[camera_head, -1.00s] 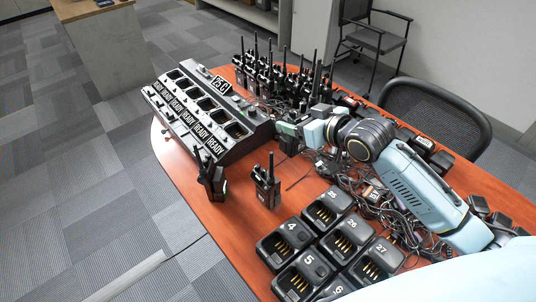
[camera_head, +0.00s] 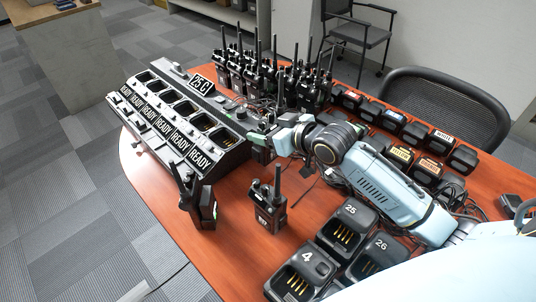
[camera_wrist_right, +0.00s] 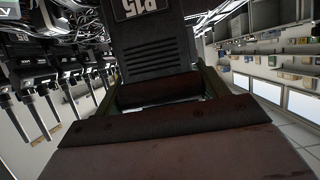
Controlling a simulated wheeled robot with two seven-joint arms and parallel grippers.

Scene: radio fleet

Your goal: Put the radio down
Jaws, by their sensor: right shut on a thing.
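My right gripper (camera_head: 274,143) is shut on a black radio (camera_head: 262,153), just right of the multi-slot charger near the middle of the table. My left gripper is not in view.
The multi-slot charger (camera_head: 222,172) has empty slots and READY labels. Two radios stand nearer me, one dark (camera_head: 207,208) and one labelled (camera_head: 270,212). Numbered single chargers (camera_head: 304,272) sit at the front. Several radios (camera_head: 232,75) crowd the back; cables lie under my arm. Bare wood shows at front left.

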